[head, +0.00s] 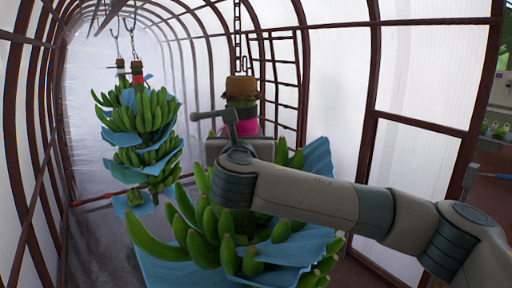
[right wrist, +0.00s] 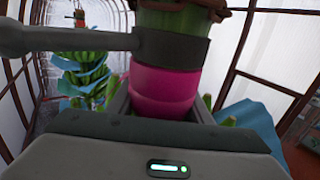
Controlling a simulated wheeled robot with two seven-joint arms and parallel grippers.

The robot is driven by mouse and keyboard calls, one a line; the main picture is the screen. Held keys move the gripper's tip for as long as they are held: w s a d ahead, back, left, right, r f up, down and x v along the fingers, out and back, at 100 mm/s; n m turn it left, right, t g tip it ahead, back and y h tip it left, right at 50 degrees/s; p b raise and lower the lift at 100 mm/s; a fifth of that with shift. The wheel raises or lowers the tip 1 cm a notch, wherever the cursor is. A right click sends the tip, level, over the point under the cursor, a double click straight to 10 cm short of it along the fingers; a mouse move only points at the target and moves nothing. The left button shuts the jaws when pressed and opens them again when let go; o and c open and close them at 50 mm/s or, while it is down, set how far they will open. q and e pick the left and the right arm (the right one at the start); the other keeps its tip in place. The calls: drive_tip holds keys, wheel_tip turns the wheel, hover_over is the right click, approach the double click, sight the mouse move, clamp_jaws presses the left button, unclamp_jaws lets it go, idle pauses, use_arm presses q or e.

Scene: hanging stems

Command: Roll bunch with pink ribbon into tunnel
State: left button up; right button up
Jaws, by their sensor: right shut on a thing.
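The bunch with the pink ribbon (head: 247,128) hangs nearest me from a chain, with green bananas (head: 205,222) and blue sheets between the hands. Its ribbon also fills the middle of the right wrist view (right wrist: 162,92). My right gripper (head: 238,122) is shut on its stem at the ribbon, below the brown stem top. My arm hides part of the bunch's right side. The tunnel (head: 185,70) has brown hoops and pale translucent walls and runs away to the left, misty at its far end. My left gripper is not in view.
Other hanging bunches (head: 140,125) with blue sheets are deeper in the tunnel, left of the near bunch; a red ribbon shows on one stem. A ladder-like frame (head: 280,85) stands along the right wall. Floor is bare between the bunches.

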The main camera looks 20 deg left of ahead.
drive_tip(key=w+a, duration=0.1)
drive_tip(key=a, duration=0.1)
drive_tip(key=w+a, duration=0.3)
drive_tip(key=a, duration=0.1)
drive_tip(key=shift+w, duration=0.3)
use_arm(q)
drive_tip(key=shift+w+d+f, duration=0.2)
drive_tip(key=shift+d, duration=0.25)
use_arm(e)
drive_tip(key=shift+w+a, duration=0.45)
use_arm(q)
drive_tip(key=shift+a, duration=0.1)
use_arm(e)
drive_tip(key=shift+d, duration=0.1)
drive_tip(key=o, duration=1.3)
drive_tip(key=shift+o, duration=1)
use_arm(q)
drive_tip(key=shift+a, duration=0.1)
use_arm(e)
drive_tip(key=shift+s+d+f+b, duration=0.1)
drive_tip(key=shift+s+f+b, duration=0.05)
drive_tip(key=shift+s+b, duration=0.6)
drive_tip(key=b+v, duration=0.6)
drive_tip(key=v, duration=0.8)
drive_tip(key=shift+s, duration=0.1)
use_arm(q)
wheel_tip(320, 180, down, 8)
drive_tip(key=shift+b, duration=0.35)
use_arm(e)
drive_tip(key=shift+v, duration=0.8)
